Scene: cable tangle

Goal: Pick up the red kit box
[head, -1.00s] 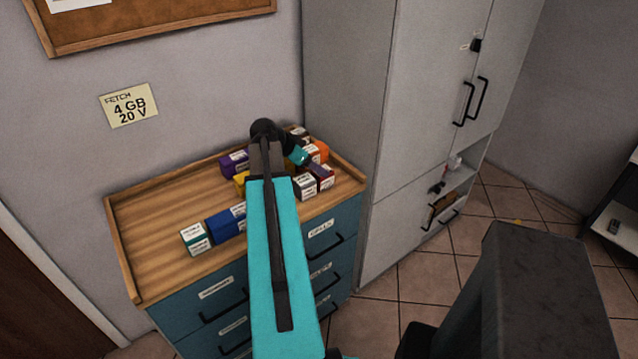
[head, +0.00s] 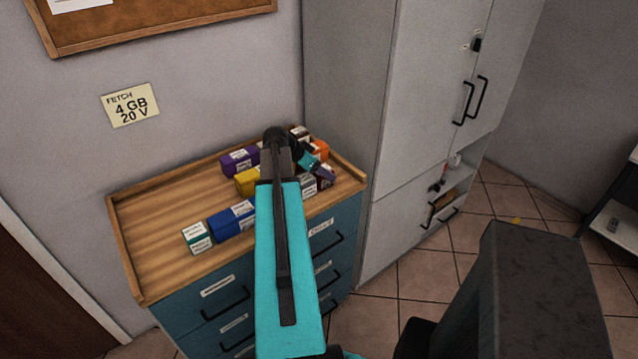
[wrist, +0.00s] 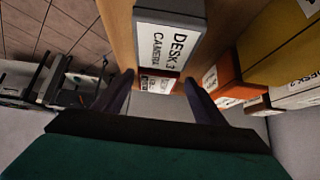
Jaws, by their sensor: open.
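In the wrist view a small reddish-brown box with a white label (wrist: 157,84) shows between the fingertips; it may be the red kit box, but its colour is dark and its label too small to read. My gripper (wrist: 158,79) is open, one finger on each side of that box, with no visible grip on it. In the head view my gripper (head: 321,172) is over the right end of the wooden tray top. A dark reddish box (head: 326,184) shows just below it, partly covered by the fingers.
A grey box labelled DESK 3 CAMERA (wrist: 170,22) is close by. An orange box (wrist: 228,78) and a yellow box (wrist: 284,42) are to the right. Blue (head: 232,219), purple (head: 240,161) and green-white (head: 196,238) boxes share the rimmed top (head: 150,220). A tall cabinet (head: 345,90) stands right.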

